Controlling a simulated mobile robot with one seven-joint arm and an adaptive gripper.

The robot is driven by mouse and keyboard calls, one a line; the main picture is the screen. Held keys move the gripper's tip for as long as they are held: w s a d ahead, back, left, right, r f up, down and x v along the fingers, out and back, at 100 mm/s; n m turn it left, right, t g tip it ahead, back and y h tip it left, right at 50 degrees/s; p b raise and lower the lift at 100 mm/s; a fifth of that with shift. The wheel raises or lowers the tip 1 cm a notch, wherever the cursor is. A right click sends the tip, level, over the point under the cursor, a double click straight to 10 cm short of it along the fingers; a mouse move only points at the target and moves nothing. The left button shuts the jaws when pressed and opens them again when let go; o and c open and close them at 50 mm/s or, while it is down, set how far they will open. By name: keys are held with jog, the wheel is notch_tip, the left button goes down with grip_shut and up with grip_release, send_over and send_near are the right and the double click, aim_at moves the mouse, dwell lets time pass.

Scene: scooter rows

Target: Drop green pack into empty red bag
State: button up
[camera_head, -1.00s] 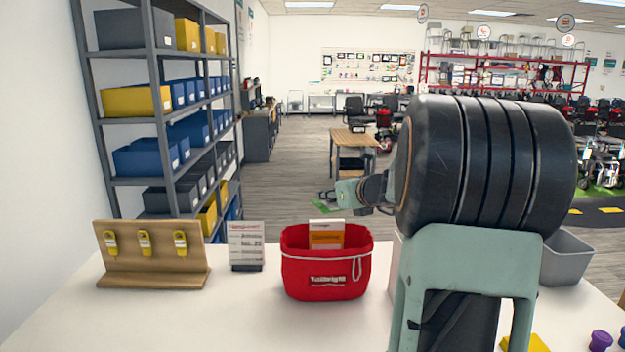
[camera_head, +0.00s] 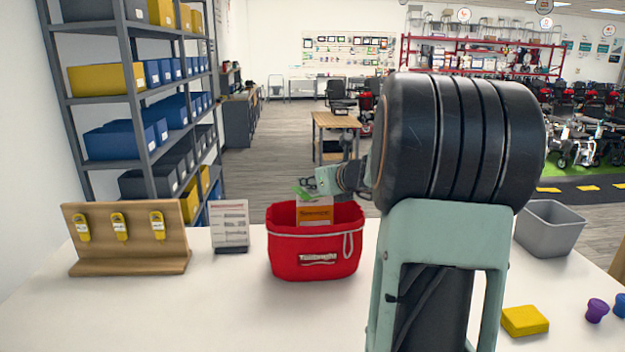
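The red bag (camera_head: 310,262) stands upright and open on the white table, with white lettering and a pale cord on its front. An orange-and-white card or packet (camera_head: 314,213) stands up in its mouth, so the bag does not look empty. The rest of its inside is hidden. My gripper (camera_head: 306,184) is above and behind the bag's back rim, small and partly hidden by my own arm. A small green piece, seemingly the green pack (camera_head: 302,193), shows at its fingertips, above the bag's rim and apart from it. The gripper appears shut on it.
On the table (camera_head: 200,315) are a wooden key stand (camera_head: 130,258), a sign card (camera_head: 230,225), a grey bin (camera_head: 549,230), a yellow block (camera_head: 525,320) and a purple knob (camera_head: 597,310). A shelf rack (camera_head: 150,120) stands at left. The table's front left is clear.

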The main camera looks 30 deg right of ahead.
jog(key=shift+f, duration=0.25)
jog(key=o, duration=1.2)
jog(key=shift+o, duration=0.2)
jog(key=v, duration=1.2)
